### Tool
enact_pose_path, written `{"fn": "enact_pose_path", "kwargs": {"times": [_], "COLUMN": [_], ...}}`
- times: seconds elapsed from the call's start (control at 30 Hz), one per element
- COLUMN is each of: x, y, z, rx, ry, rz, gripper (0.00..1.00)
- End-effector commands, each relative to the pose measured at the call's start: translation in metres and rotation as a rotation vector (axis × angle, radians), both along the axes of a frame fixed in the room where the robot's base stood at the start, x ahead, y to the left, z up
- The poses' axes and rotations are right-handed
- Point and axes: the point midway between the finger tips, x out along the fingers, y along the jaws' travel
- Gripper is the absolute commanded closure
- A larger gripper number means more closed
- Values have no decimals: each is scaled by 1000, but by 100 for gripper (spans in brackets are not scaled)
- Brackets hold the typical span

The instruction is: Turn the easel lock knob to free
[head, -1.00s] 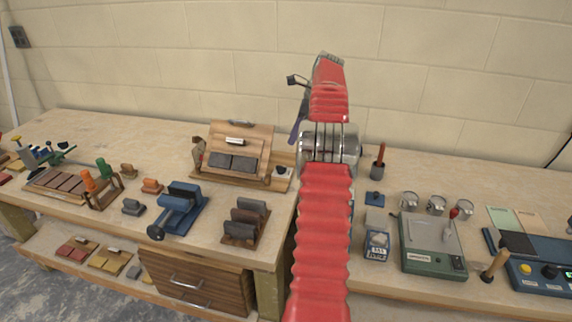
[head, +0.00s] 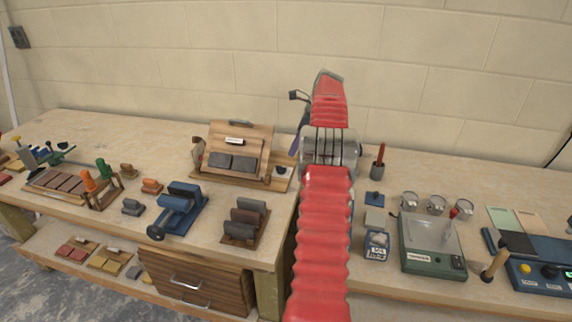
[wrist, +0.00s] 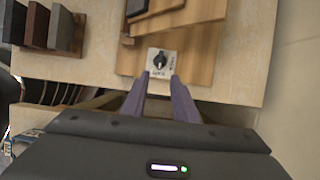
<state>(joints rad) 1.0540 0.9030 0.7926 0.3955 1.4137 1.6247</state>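The wooden easel (head: 262,150) stands on the bench left of my arm, with dark slabs on its ledge. Its black lock knob (head: 281,171) is at the right end of the base. In the wrist view the knob (wrist: 160,60) sits on a pale square plate with small lettering on the wooden base; I cannot read its setting for sure. My gripper (wrist: 160,78) is open, its two purple fingers apart, with nothing between them. The knob shows just beyond the fingertips, roughly in line with the gap. In the head view my arm hides most of the gripper.
The wall is close behind.

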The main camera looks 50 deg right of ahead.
Motion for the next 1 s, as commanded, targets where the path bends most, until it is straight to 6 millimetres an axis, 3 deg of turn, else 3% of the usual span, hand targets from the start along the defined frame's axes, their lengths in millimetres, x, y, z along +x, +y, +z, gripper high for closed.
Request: {"fn": "enact_pose_path", "kwargs": {"times": [0.5, 0.7, 1.0], "x": [27, 32, 33], "y": [12, 14, 15], "z": [-73, -85, -86], "rx": [1, 0, 0], "ry": [2, 0, 0], "rz": [1, 0, 1], "gripper": [73, 73, 74]}}
